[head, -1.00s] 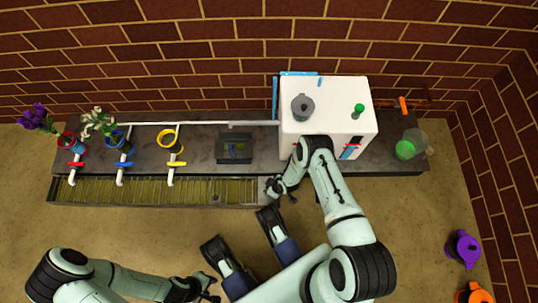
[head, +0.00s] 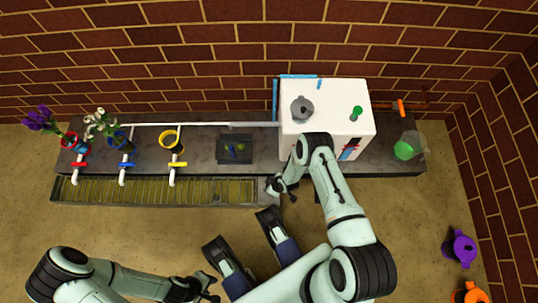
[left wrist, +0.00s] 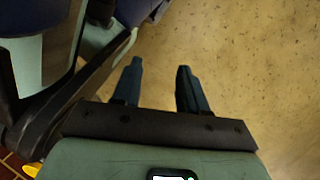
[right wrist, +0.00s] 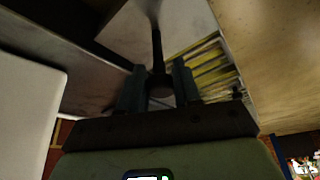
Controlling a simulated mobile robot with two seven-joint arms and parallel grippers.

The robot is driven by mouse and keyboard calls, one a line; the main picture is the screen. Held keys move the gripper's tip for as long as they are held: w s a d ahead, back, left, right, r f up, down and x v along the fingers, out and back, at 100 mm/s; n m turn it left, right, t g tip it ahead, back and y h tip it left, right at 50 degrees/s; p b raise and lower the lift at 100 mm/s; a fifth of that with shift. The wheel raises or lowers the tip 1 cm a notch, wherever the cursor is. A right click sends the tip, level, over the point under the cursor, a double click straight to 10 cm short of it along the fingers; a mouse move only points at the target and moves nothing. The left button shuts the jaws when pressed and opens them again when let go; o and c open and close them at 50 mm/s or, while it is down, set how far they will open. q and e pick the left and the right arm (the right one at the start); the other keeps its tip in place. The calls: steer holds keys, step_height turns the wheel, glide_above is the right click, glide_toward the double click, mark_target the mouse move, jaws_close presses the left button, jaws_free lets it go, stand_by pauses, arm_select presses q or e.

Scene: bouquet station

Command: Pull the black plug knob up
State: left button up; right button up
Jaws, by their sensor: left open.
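In the right wrist view a thin black stem with a rounded black end, which looks like the black plug knob (right wrist: 158,84), shows between the fingers of my right gripper (right wrist: 158,75). The fingers are apart, with a gap visible beside the knob; I cannot tell whether either touches it. In the head view my right gripper (head: 276,187) is at the right end of the grated trough (head: 130,192), and I cannot make out the knob there. My left gripper (head: 207,287) is open and empty over bare floor, low in the head view; its fingers also show in the left wrist view (left wrist: 160,75).
A white box (head: 345,95) with a grey lidded pot (head: 302,108) stands behind my right forearm. A green-bottomed glass vessel (head: 405,150) stands at right. Purple (head: 460,246) and orange pots lie lower right.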

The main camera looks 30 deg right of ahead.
steer(key=o, duration=0.4)
steer(key=shift+r, duration=0.15)
arm_select(q)
steer(key=w+d+r+t+p, duration=0.2)
steer(key=w+r+t+p, duration=0.3)
steer(key=w, duration=0.7)
arm_select(e)
step_height(320, 180, up, 4)
steer(key=shift+r+b, duration=0.15)
steer(key=shift+b, duration=0.7)
step_height(320, 180, up, 4)
steer(key=p, duration=0.2)
steer(key=shift+p, duration=0.3)
steer(key=shift+r, duration=0.2)
arm_select(q)
steer(key=shift+m+g, duration=0.6)
steer(key=shift+g, duration=0.2)
steer(key=s+r, duration=0.1)
steer(key=s+d+r, duration=0.1)
steer(key=r, duration=0.1)
steer(key=s+r, duration=0.1)
steer(key=shift+d+r, duration=0.35)
steer(key=shift+d, duration=0.05)
